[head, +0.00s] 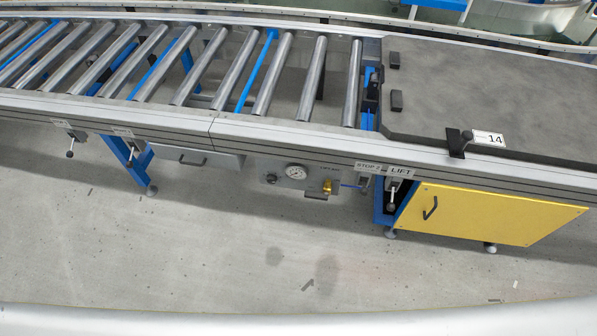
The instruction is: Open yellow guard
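The yellow guard (490,215) is a flat yellow panel under the right end of the conveyor, below the dark grey plate. It looks closed, its face flush in the frame. A black bar handle (430,208) stands near its left edge. Neither of my grippers shows in the head view, and nothing touches the guard or its handle.
A roller conveyor (210,80) with a metal side rail runs across the top. A lever marked LIFT (392,192) hangs just left of the guard. A gauge panel (297,175) and a grey drawer (197,157) sit further left. The concrete floor (220,240) in front is clear.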

